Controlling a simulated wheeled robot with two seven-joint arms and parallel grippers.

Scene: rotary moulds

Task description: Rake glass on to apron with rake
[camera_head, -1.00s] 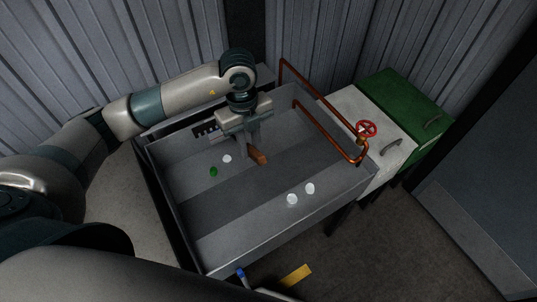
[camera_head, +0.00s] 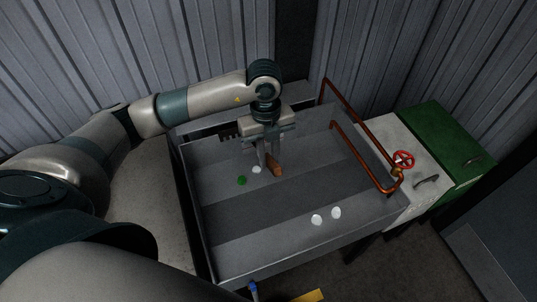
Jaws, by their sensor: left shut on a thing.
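My left gripper (camera_head: 263,152) is shut and points down into a grey metal basin (camera_head: 290,252). Two clear-white pieces (camera_head: 316,220) (camera_head: 336,213) lie nearer the front right. I cannot tell which surface is the apron. My right gripper is out of view.
Copper pipes (camera_head: 358,157) with a red valve wheel (camera_head: 403,159) run along the basin's right side. White (camera_head: 405,195) and green (camera_head: 440,150) cabinets stand to the right. The basin floor has lighter and darker bands and is mostly clear. Corrugated walls (camera_head: 90,50) close the back.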

